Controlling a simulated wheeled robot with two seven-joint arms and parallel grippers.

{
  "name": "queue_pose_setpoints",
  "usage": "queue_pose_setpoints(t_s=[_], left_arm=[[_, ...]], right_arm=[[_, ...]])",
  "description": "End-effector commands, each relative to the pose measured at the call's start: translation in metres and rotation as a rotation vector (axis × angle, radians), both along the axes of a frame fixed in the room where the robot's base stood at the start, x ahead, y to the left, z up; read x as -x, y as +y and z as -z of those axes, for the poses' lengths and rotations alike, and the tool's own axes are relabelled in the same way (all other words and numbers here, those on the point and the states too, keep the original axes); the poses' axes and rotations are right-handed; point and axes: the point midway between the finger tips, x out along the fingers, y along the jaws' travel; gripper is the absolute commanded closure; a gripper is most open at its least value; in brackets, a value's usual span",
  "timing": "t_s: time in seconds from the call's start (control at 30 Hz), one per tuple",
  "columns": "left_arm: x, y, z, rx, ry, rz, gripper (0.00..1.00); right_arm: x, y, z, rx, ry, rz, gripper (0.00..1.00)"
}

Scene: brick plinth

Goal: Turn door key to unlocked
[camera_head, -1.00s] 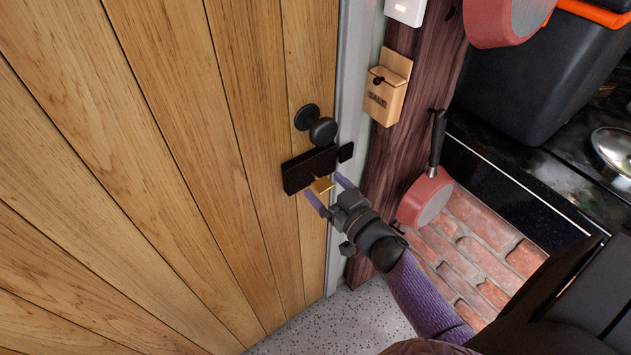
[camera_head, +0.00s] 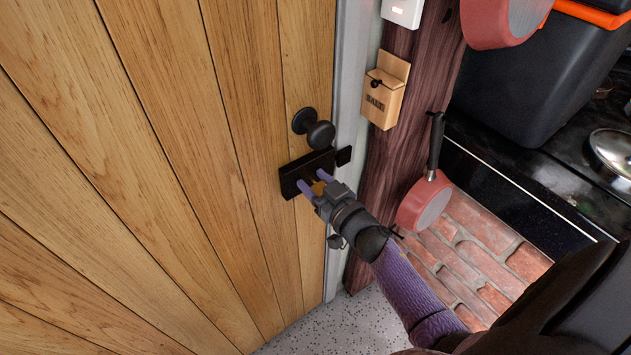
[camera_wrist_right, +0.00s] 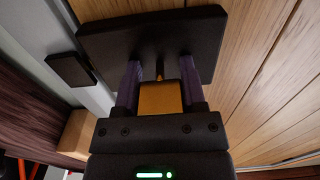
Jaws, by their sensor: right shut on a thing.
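The brass door key (camera_head: 319,187) sits at the black lock plate (camera_head: 290,180) on the wooden door (camera_head: 170,130). In the right wrist view the key (camera_wrist_right: 160,98) shows as a gold block with a narrow stem towards the lock plate (camera_wrist_right: 150,38). My right gripper (camera_head: 313,179) is shut on the key, with one purple finger on each side and the tips close to the plate. The fingers partly hide the key in the head view. My left gripper is not in view.
A round black knob (camera_head: 320,133) is just above the lock. A small black block (camera_head: 344,156) sits on the door frame (camera_head: 347,100). A wooden salt box (camera_head: 384,95) and a red pan (camera_head: 425,203) hang on the post to the right.

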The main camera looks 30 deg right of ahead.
Motion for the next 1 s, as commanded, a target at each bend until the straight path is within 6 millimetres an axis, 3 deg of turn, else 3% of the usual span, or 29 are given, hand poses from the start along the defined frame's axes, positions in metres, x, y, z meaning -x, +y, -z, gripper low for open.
queue_pose_setpoints(t_s=[0.37, 1.0], left_arm=[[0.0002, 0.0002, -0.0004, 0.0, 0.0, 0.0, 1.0], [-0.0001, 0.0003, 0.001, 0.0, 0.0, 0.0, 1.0]], right_arm=[[0.0001, 0.0, 0.0002, 0.085, -0.006, 0.0, 1.0], [0.0002, 0.0, 0.001, 0.655, -0.049, 0.0, 1.0]])
